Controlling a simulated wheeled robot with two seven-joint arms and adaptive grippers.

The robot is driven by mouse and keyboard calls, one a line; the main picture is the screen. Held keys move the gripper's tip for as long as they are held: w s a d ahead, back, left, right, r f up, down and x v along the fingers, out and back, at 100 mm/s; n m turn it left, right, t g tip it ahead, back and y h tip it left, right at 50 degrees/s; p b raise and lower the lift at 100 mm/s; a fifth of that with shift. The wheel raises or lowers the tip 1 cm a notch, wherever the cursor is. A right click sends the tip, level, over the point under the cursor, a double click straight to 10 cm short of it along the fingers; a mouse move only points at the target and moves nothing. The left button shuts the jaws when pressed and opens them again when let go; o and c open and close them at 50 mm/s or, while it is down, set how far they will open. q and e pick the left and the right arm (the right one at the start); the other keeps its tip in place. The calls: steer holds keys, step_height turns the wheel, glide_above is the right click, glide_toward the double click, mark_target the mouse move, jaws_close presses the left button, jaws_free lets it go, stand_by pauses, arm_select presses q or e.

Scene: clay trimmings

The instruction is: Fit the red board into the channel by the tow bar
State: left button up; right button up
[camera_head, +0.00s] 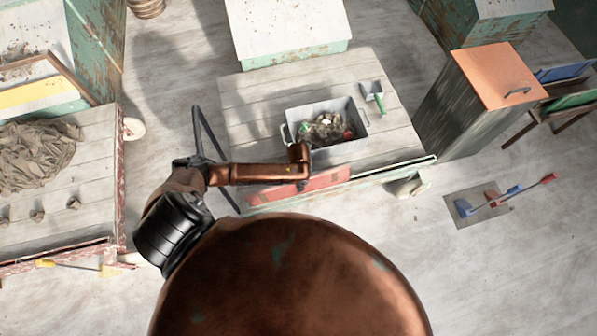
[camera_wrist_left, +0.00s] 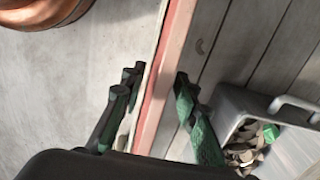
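The red board (camera_head: 325,180) stands along the near long side of the plank-topped cart (camera_head: 260,100), partly hidden by my left arm. In the left wrist view its long red and pinkish edge (camera_wrist_left: 172,62) runs between my fingers. The dark tow bar (camera_head: 200,135) sticks out at the cart's left end. The channel by it is not clearly visible. My left gripper (camera_head: 303,184) is over the board; in the wrist view its green-tipped fingers (camera_wrist_left: 155,88) are apart, one on each side of the edge. The outer finger shows a gap; contact at the inner one is unclear. My right gripper is not in view.
A grey bin (camera_head: 350,108) of clay trimmings and a green-handled scoop (camera_head: 373,94) are on the cart. A wooden-topped cabinet (camera_head: 500,70) stands at right. Tools lie on a floor mat (camera_head: 475,215).

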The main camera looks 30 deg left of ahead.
arm_select(q)
step_height(320, 180, up, 11)
steer(key=p, duration=0.3)
steer(key=shift+f, duration=0.1)
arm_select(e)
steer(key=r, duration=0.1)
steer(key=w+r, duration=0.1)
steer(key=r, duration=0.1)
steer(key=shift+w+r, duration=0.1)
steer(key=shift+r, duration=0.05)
arm_select(q)
steer(key=shift+d, duration=0.1)
